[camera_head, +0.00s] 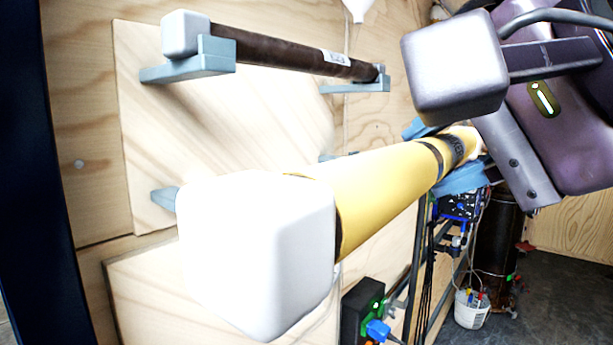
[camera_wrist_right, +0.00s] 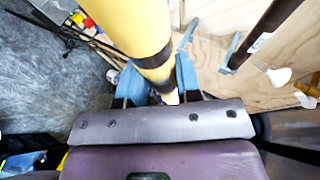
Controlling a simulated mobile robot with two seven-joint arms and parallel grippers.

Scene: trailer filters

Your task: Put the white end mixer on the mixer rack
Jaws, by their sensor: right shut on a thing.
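The white end mixer is a yellow tube (camera_head: 385,185) with a large white block end (camera_head: 255,255) toward the camera. My right gripper (camera_head: 447,155) is shut around the tube near its far end, with blue fingers on both sides. The grip also shows in the right wrist view (camera_wrist_right: 160,78). The mixer rack is pairs of grey-blue brackets on a wooden wall panel. The upper left bracket (camera_head: 205,62) and upper right bracket (camera_head: 362,86) carry a dark brown tube. The lower left bracket (camera_head: 163,199) shows behind the white end; the lower right one (camera_head: 335,157) is mostly hidden by the yellow tube. My left gripper is out of view.
The dark brown tube (camera_head: 290,54) with a pale end block lies above the held mixer. A black box with a green light (camera_head: 362,308) and a blue plug sits below. A white bucket (camera_head: 472,309) stands on the dark floor at the lower right.

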